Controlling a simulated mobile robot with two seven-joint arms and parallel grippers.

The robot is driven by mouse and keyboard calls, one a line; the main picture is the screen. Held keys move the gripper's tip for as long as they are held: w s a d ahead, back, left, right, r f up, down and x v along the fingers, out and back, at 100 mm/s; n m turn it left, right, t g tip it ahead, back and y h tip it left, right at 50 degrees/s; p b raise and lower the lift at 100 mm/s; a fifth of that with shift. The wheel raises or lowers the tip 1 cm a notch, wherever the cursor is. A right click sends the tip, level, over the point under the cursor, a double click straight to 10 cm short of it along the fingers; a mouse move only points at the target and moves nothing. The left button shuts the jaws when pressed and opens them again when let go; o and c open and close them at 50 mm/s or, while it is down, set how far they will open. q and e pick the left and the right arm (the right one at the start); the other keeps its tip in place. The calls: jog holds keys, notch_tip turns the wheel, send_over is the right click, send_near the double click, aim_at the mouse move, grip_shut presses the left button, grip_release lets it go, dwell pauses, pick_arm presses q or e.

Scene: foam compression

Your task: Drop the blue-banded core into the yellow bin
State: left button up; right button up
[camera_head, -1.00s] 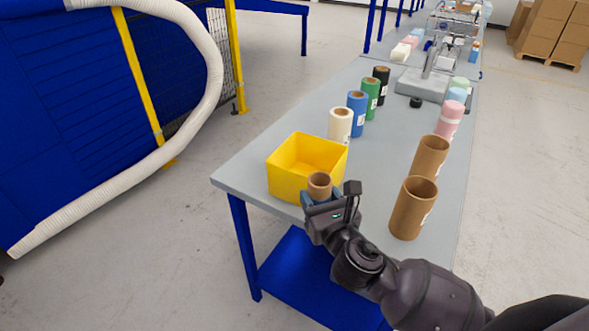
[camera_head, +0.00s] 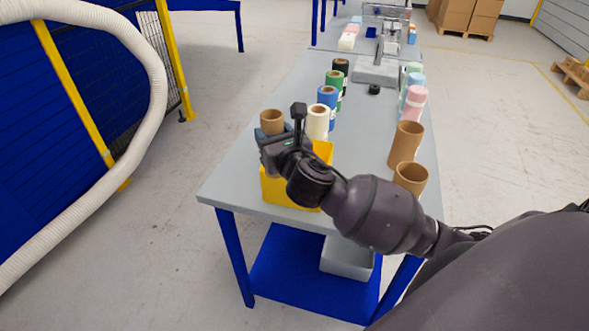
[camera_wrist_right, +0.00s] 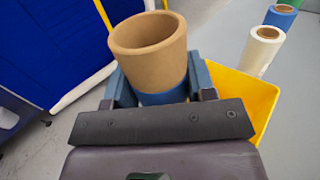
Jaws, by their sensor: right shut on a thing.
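The blue-banded core (camera_wrist_right: 148,55) is a brown cardboard tube with a blue band low on it, seen in the right wrist view. Its brown top (camera_head: 272,122) also shows in the head view. My right gripper (camera_wrist_right: 160,85) is shut on it and holds it roughly upright. In the head view the right gripper (camera_head: 273,136) is over the left part of the yellow bin (camera_head: 292,193), and my arm hides much of the bin. In the wrist view the bin (camera_wrist_right: 248,92) shows behind and to the right of the core. The left gripper is not in view.
White (camera_head: 318,122), blue (camera_head: 327,98), green (camera_head: 334,82) and black rolls stand in a row behind the bin. Two brown tubes (camera_head: 406,146) and pink (camera_head: 414,101), blue and green rolls stand along the table's right side. The middle of the grey table (camera_head: 362,125) is clear.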

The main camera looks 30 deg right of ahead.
jog(key=w+d+r+m+h+p, duration=0.1)
jog(key=w+d+r+m+h, duration=0.3)
jog(key=d, duration=0.6)
pick_arm(q)
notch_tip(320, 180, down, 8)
jog(key=b, duration=0.8)
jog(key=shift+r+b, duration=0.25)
jog(key=shift+b, duration=0.15)
pick_arm(e)
notch_tip(320, 180, down, 14)
jog(key=w+n, duration=0.1)
jog(key=n, duration=0.1)
jog(key=shift+w+d+r+g+y, duration=0.25)
jog(key=shift+w+d+g+y, duration=0.05)
jog(key=shift+w+d+y, duration=0.1)
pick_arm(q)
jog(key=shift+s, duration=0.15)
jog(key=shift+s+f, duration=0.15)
pick_arm(e)
jog(key=o, duration=1)
